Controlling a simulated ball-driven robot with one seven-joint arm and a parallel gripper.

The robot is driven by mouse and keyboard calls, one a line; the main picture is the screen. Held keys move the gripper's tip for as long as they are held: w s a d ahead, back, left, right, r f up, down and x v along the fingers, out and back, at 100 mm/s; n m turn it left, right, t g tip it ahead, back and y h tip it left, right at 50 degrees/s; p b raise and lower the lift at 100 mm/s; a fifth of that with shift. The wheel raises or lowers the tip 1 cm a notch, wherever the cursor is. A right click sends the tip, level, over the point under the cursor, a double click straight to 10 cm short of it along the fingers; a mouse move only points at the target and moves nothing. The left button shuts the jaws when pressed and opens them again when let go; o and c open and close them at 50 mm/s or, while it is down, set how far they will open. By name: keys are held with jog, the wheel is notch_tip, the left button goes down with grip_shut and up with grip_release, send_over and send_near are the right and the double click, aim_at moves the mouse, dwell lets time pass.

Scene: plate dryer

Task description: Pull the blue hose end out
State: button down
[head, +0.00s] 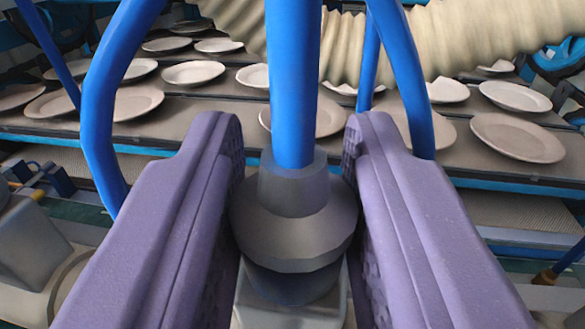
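The blue hose end (295,222) is a dark grey, flanged connector in the middle of the head view, with a thick blue hose (292,85) rising from its top. Its lower part sits at a pale grey block-like fitting (255,312); the join is partly hidden under the flange. My gripper (295,140) has its two purple fingers on either side of the connector, spread about as wide as the flange. The flange comes up to the inner pads on both sides. I cannot tell whether the pads press on it.
More blue hoses (100,110) curve up on the left and on the right (405,75). A ribbed cream duct (470,35) crosses the top. Behind are racks (200,100) with several pale plates (515,137). Grey machine parts (30,240) stand at the lower left.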

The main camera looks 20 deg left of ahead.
jog(key=shift+r+p, duration=0.3)
jog(key=shift+r, duration=1)
jog(key=c, duration=0.9)
grip_release()
jog(key=shift+o, duration=0.2)
jog(key=v, duration=0.7)
jog(key=shift+s+d+p, duration=0.15)
jog(key=shift+s+p, duration=0.2)
jog(key=shift+p, duration=0.05)
jog(key=shift+f, duration=0.1)
